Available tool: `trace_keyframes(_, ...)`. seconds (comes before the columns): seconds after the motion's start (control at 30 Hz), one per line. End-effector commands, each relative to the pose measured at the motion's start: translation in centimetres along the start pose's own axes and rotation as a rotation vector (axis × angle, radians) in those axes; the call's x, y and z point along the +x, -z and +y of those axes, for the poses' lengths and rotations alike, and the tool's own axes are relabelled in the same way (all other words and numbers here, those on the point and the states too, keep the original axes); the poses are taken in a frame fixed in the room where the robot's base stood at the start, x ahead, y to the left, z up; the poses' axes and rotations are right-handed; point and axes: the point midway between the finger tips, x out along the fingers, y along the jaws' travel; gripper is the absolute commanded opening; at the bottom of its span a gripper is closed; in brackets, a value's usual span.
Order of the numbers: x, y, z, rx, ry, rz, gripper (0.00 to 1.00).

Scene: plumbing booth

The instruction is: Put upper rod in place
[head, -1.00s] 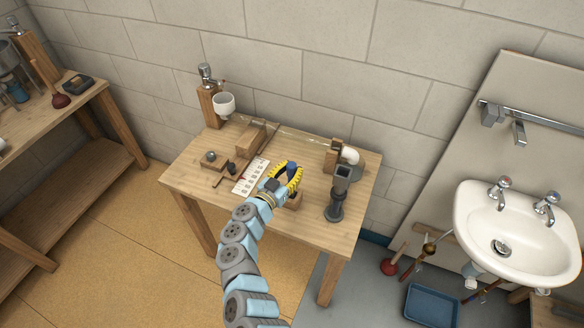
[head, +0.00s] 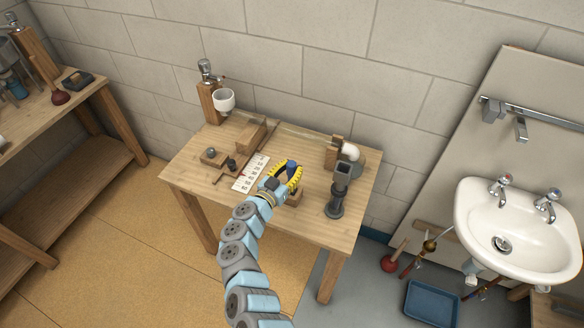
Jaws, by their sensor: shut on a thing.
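My gripper (head: 291,172), with yellow-and-black fingers, is over the middle of the wooden table. Its fingers are closed around a small dark blue piece (head: 291,166), above or on a small wooden block (head: 296,198); I cannot tell which. A thin clear rod or tube (head: 290,131) runs along the back of the table, from near the white cup to the wooden post on the right. I cannot tell which of these is the upper rod.
A white marked strip (head: 250,174) lies left of my gripper. A dark grey stand (head: 338,190) is close on the right. A white cup (head: 224,100) and a white elbow (head: 350,153) are at the back.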

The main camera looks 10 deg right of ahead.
Motion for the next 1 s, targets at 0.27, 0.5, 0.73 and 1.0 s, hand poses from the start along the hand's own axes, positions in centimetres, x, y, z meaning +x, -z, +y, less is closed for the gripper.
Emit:
trace_keyframes(0.27, 0.02, -0.29, -0.02, 0.0, 0.0, 0.001, 0.0)
trace_keyframes(0.5, 0.04, -0.51, 0.02, 0.001, -0.001, 0.002, 0.0)
trace_keyframes(0.73, 0.04, -0.52, 0.04, 0.001, -0.001, 0.001, 0.34)
trace_keyframes(1.0, 0.04, -0.55, 0.05, 0.0, -0.001, 0.001, 0.63)
